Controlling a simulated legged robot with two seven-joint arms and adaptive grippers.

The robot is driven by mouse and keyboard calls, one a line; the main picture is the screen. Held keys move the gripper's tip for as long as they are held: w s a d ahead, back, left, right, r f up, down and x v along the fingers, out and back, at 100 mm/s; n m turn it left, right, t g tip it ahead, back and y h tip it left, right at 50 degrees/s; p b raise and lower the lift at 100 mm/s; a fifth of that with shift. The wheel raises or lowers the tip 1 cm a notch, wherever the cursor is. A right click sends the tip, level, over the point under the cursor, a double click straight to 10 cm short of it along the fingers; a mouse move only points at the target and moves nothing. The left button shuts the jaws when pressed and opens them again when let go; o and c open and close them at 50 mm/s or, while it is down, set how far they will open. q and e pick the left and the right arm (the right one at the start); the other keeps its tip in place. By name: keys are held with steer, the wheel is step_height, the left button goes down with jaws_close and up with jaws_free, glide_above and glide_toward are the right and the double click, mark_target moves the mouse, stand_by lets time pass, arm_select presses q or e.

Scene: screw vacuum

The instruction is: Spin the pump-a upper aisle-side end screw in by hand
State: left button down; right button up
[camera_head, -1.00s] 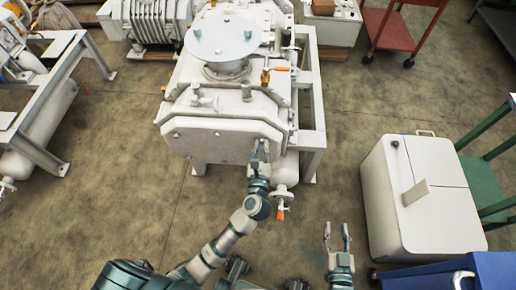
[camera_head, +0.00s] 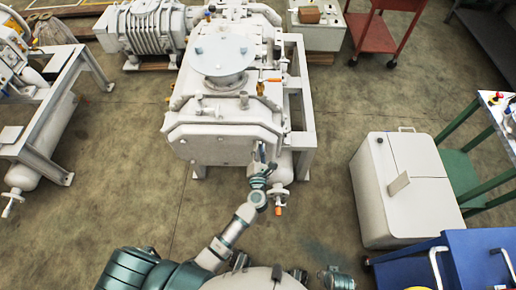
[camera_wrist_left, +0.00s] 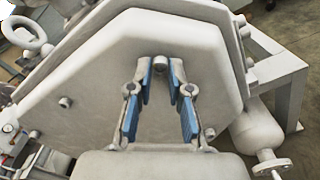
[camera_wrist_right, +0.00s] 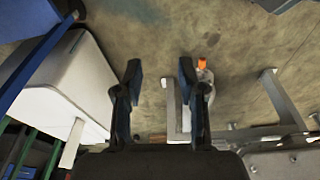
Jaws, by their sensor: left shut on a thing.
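The white pump (camera_head: 225,115) stands ahead with its flat end plate (camera_head: 205,150) facing me. My left gripper (camera_head: 262,155) reaches the right part of that plate. In the left wrist view, its blue-padded fingers (camera_wrist_left: 160,75) are closed in on a small grey end screw (camera_wrist_left: 160,62) at the plate's upper part. The fingers hide its sides, and I cannot tell how deep it sits. Other screws show on the plate, one at the left (camera_wrist_left: 65,102) and one lower right (camera_wrist_left: 210,133). My right gripper (camera_wrist_right: 160,75) is open and empty, pointing at the floor.
A white cabinet (camera_head: 395,215) stands on the right, with a blue cart (camera_head: 490,250) in front of it and a green-framed table (camera_head: 455,165) beside it. Bare floor lies between pump and cabinet.

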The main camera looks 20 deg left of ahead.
arm_select(q)
steer(key=shift+s+d+f+m+p, duration=0.1)
steer(key=shift+f+m+p, duration=0.05)
steer(key=shift+m+p, duration=0.35)
steer(key=shift+d+f+m+p, duration=0.1)
steer(key=shift+m+p, duration=0.2)
steer(key=shift+m, duration=0.3)
arm_select(e)
steer(key=shift+s+f, duration=0.2)
steer(key=shift+f, duration=1.25)
steer(key=shift+s+f, duration=0.2)
steer(key=shift+f, duration=1.25)
arm_select(q)
steer(key=c, duration=1.2)
jaws_free()
steer(key=shift+o, duration=0.6)
steer(key=shift+r, duration=0.15)
steer(key=v, duration=1.2)
